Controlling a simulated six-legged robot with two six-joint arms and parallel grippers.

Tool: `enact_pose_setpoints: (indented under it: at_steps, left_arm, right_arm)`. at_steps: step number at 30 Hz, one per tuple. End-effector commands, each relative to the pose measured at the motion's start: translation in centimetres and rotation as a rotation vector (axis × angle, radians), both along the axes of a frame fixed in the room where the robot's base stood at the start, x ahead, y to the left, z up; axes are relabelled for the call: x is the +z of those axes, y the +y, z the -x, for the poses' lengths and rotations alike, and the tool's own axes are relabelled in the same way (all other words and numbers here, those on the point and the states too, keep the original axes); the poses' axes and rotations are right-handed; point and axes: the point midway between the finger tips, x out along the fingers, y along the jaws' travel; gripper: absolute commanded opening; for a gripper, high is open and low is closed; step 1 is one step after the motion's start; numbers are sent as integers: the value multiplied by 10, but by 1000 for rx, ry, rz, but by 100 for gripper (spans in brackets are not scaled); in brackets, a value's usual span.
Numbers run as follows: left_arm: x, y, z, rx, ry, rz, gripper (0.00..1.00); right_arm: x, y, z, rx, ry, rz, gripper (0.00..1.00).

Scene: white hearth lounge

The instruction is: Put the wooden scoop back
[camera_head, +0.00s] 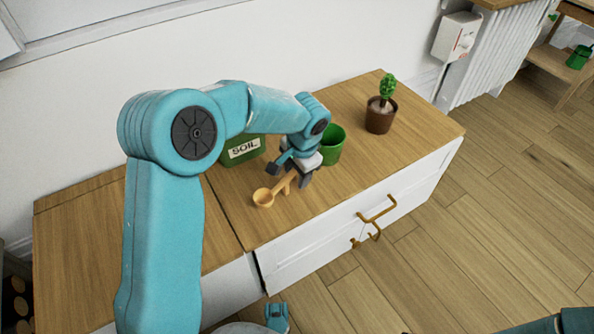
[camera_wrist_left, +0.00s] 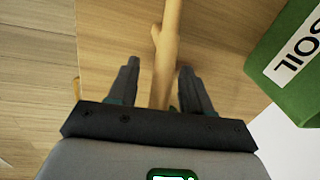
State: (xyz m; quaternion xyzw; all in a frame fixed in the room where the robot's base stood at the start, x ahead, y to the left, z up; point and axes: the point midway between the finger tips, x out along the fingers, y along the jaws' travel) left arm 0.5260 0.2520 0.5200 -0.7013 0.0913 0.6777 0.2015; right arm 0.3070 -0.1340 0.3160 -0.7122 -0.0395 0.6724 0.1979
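The wooden scoop (camera_head: 263,198) lies on the wooden cabinet top in the head view, its round bowl towards the front edge and its handle running up under my left gripper (camera_head: 288,174). In the left wrist view the scoop's handle (camera_wrist_left: 167,45) runs between the two dark fingers of my left gripper (camera_wrist_left: 158,85). The fingers are apart, with a visible gap to the handle on the left side. The scoop's bowl is out of the wrist view. My right gripper is not in view.
A green soil container (camera_head: 242,150) stands left of the gripper; it also shows in the wrist view (camera_wrist_left: 300,70). A green pot (camera_head: 333,146) stands close on the right. A potted plant (camera_head: 381,116) is further right. The cabinet (camera_head: 420,140) has brass handles in front.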

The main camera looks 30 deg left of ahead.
Motion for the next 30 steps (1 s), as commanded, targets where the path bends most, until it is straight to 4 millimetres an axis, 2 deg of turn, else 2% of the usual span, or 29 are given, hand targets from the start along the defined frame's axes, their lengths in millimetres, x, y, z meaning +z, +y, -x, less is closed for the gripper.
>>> enact_pose_setpoints:
  at_steps: [6, 13, 21, 25, 30]
  left_arm:
    - [-7, 0, 0, 0, 0, 0, 49]
    - [57, -8, 5, 0, -4, -1, 49]
    - [122, -18, 10, 1, -4, -1, 49]
    - [143, -21, 12, 1, -2, -1, 49]
    - [157, -24, 13, 0, 0, -1, 49]
  right_arm:
    - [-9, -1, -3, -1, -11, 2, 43]
    - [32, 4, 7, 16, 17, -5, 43]
    - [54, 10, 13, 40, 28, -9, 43]
    - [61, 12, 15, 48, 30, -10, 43]
    - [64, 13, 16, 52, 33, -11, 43]
